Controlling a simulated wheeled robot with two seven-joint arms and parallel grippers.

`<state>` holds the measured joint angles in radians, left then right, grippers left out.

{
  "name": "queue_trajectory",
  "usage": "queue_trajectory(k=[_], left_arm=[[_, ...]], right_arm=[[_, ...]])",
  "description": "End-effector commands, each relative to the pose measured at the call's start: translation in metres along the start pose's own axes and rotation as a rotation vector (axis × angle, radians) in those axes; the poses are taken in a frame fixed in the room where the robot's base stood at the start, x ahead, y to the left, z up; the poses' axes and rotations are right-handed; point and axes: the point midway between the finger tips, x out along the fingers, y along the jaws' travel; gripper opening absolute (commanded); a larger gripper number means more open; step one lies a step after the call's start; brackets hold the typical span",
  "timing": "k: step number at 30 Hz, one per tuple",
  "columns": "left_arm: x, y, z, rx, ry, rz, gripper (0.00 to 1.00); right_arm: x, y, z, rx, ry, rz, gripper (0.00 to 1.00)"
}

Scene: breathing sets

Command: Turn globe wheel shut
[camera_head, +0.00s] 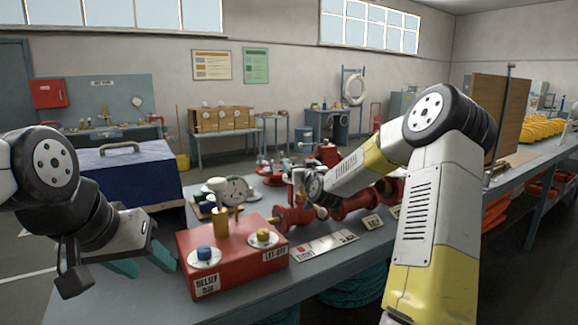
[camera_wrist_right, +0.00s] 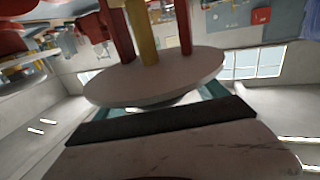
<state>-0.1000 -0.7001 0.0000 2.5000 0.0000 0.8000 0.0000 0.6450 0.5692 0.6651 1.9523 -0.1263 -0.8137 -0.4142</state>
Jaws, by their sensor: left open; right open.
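A red valve body (camera_head: 295,217) stands on the bench in the head view, with a red flanged pipe (camera_head: 352,203) to its right. My right gripper (camera_wrist_right: 158,101) reaches in beside this valve; in the head view its fingers are hidden by my own wrist. In the right wrist view its teal fingers show on either side behind a pale round disc (camera_wrist_right: 180,76). Red and yellow posts rise from the disc. I cannot tell whether the fingers touch it. No globe wheel can be clearly made out. My left gripper (camera_head: 140,264) is open and empty near the bench's left side.
A red box (camera_head: 232,268) with blue and yellow knobs and a brass post stands at the front of the bench. A round gauge (camera_head: 235,190) stands behind it. A dark blue case (camera_head: 130,178) is at left. A white label plate (camera_head: 325,245) lies right of the box.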

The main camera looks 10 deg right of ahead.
Motion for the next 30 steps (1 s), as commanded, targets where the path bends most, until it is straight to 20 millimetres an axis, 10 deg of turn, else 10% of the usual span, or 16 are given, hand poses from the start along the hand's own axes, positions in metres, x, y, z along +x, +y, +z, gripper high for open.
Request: queue_trajectory(k=[11, 20, 30], left_arm=[[0.0, 0.0, 0.0, 0.0, 0.0, 0.0, 0.48], [0.0, 0.0, 0.0, 0.0, 0.0, 0.0, 0.48], [0.0, 0.0, 0.0, 0.0, 0.0, 0.0, 0.48]], right_arm=[[0.0072, 0.0002, 0.0, 0.0, -0.001, 0.0, 0.8], [0.007, 0.0002, 0.0, 0.0, -0.001, 0.0, 0.21], [0.007, -0.0013, -0.0003, 0.0, -0.001, 0.054, 0.2]])
